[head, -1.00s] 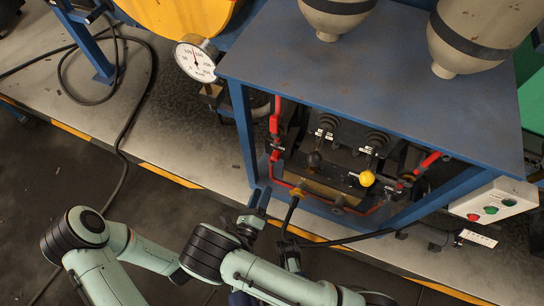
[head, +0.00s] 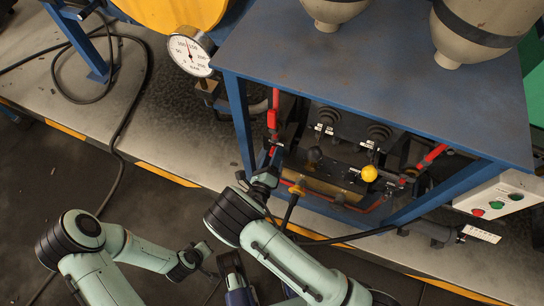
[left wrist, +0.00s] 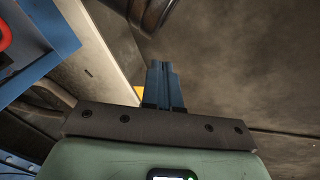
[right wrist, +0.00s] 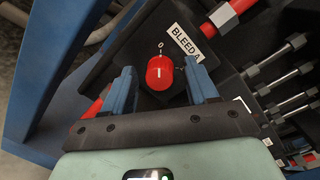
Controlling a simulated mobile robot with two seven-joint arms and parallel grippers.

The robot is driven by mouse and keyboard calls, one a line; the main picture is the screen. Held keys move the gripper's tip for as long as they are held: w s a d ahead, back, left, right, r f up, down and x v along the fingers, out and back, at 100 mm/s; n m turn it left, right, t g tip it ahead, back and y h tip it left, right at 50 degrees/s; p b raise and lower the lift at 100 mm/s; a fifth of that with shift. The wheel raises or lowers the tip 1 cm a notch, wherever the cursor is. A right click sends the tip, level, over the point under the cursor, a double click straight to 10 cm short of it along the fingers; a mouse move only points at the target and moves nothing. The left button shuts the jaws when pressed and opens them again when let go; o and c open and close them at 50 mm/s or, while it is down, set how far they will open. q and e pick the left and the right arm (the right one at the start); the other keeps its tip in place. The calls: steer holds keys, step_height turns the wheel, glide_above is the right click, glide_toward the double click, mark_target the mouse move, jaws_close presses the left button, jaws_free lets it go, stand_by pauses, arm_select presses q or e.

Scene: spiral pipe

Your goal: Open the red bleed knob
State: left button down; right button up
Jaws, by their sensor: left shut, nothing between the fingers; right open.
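The red bleed knob (right wrist: 160,73) shows in the right wrist view, beside a white label reading BLEED A. My right gripper (right wrist: 162,72) is open, with one blue finger on each side of the knob. I see no clear contact, and the depth between fingertips and knob is hard to judge. In the head view my right gripper (head: 271,160) is at the left front of the blue stand; I cannot pick out the knob there. My left gripper (left wrist: 163,68) is shut and empty in the left wrist view, away from the knob.
The blue stand's top (head: 370,80) overhangs the valve panel. A yellow ball knob (head: 369,173), a black ball knob (head: 315,154) and red pipes (head: 273,115) are close by. A pressure gauge (head: 190,52) is at upper left. A button box (head: 498,199) is at right.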

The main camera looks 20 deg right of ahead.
steer(key=shift+c, duration=0.3)
steer(key=c, duration=1)
arm_select(q)
steer(key=shift+g+h, duration=0.3)
steer(key=shift+g, duration=0.3)
steer(key=s+r+p, duration=0.1)
steer(key=s+d, duration=0.1)
steer(key=s+d+r+p, duration=0.1)
steer(key=s, duration=0.1)
steer(key=shift+r+p, duration=0.3)
steer(key=shift+r, duration=0.05)
arm_select(e)
steer(key=m, duration=0.9)
steer(key=m+h, duration=0.1)
steer(key=m, duration=0.8)
steer(key=shift+f+m+h, duration=0.15)
steer(key=shift+m+h, duration=0.15)
steer(key=shift+m, duration=0.1)
